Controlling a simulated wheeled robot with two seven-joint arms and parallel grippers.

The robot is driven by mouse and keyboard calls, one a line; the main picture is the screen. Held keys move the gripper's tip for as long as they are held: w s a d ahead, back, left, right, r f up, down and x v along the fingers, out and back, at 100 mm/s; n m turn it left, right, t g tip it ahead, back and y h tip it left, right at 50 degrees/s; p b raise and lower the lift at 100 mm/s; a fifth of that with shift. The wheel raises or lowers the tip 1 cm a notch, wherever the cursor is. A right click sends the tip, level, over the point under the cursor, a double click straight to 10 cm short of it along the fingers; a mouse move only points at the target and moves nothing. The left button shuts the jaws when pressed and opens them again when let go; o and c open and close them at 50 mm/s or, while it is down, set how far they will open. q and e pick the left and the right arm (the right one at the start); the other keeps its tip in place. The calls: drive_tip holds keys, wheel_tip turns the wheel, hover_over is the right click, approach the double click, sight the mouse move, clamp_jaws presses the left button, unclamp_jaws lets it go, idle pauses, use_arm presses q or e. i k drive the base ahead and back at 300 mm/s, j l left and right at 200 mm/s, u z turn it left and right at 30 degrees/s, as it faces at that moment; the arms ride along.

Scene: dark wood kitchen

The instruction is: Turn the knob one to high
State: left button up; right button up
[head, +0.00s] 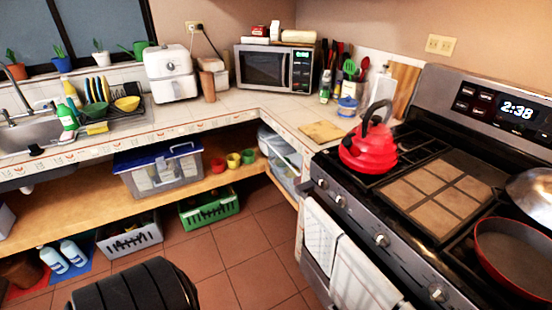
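The stove (400,195) stands at the right with a row of silver knobs along its front edge. From left to right I see a knob near the left corner (322,184), one beside it (340,200), one near the middle (382,240) and one at the lower right (437,292). No label shows which one is knob one. The knobs are too small to read their settings. A red kettle (368,150) stands on the left burner area, behind the two left knobs. Neither gripper is in view.
White towels (340,260) hang on the oven front below the knobs. A red-rimmed pan (515,255) and a metal lid (535,195) sit at the stove's right. The tiled floor (245,270) before the stove's left side is open.

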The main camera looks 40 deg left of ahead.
sight(323, 185)
drive_tip(key=u, duration=1)
